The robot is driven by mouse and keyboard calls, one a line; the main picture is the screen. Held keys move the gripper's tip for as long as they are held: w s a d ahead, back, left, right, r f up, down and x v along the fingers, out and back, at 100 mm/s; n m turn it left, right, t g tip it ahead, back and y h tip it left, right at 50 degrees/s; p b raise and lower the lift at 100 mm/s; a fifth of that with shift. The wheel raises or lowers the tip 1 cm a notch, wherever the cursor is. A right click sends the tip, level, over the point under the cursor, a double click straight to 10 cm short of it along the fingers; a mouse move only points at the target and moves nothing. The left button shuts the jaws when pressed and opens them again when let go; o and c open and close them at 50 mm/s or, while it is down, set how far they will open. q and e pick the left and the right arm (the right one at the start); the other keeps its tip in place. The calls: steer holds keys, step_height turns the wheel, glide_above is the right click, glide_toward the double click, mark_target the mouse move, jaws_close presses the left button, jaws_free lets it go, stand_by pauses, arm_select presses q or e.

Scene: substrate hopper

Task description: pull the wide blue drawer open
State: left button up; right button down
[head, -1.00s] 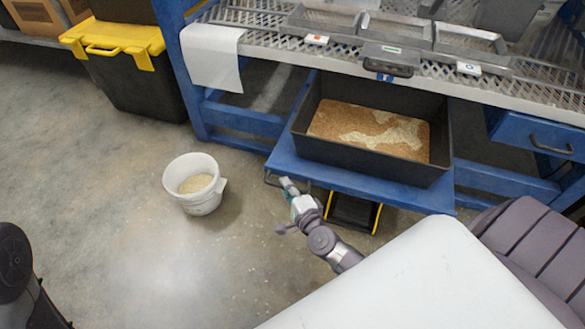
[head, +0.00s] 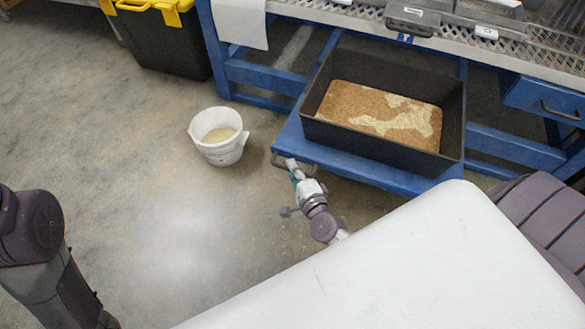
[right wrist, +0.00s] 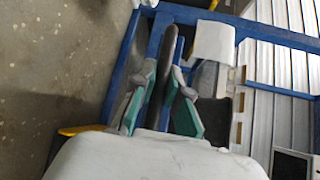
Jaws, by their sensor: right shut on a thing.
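The wide blue drawer (head: 385,176) is slid out from under the bench, with bare floor showing between the tray on it and the bench edge. A deep black tray (head: 456,125) of brown and pale granular material rests on it. My right gripper (head: 291,168) is at the drawer's front left corner, shut on its dark bar handle (head: 279,160). In the right wrist view, the teal-padded fingers (right wrist: 163,100) stand on either side of the dark handle (right wrist: 168,58). My left arm shows at the lower left; its gripper is out of view.
A white bucket (head: 219,137) of pale grains stands on the floor left of the drawer. A black bin with a yellow lid (head: 150,8) is at the back left. A smaller blue drawer (head: 540,100) is at the right. The floor at front left is clear.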

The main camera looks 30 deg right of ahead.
steer(key=c, duration=1.2)
jaws_free()
